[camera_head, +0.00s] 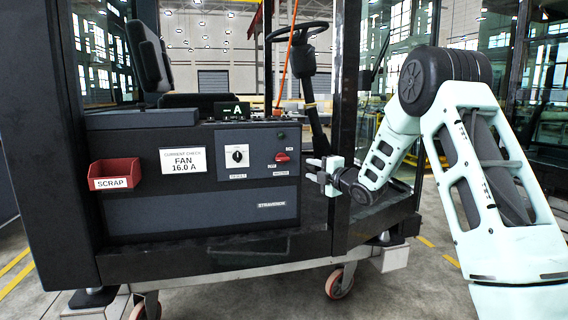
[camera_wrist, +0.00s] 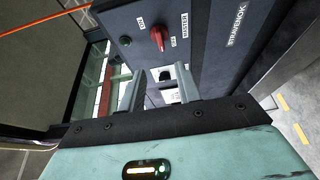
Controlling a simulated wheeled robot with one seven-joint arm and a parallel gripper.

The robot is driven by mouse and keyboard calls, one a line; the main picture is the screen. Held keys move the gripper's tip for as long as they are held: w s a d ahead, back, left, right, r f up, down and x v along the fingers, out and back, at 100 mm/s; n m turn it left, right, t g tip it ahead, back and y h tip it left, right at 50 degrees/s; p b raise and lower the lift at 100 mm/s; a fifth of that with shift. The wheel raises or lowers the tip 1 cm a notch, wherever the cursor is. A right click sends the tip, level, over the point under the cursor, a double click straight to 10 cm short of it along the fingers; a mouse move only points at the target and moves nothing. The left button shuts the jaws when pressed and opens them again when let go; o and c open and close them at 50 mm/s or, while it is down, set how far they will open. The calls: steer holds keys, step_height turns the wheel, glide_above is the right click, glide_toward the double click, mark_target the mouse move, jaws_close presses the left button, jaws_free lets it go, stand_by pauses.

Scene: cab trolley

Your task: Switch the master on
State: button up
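In the wrist view the red knob (camera_wrist: 157,39) stands beyond the fingertips, beside the word MASTER. My gripper (camera_head: 314,170) is just right of the panel in the head view. In the wrist view my gripper (camera_wrist: 160,88) is open, its two fingers apart and empty, not touching the knob.
A black knob on a white plate (camera_head: 237,155) sits left of the red one. A display (camera_head: 232,109) reading "-A" stands on top. A sign (camera_head: 183,160) reads "FAN 16.0 A". A red SCRAP bin (camera_head: 114,172) hangs at left. A dark post (camera_head: 343,120) stands behind my gripper.

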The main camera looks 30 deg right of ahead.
mark_target(284, 160)
steer(key=w, duration=0.4)
steer(key=w+a, duration=0.1)
steer(key=w, duration=0.4)
steer(key=w+p, duration=0.1)
steer(key=w, duration=0.4)
steer(key=shift+a, duration=0.3)
jaws_close()
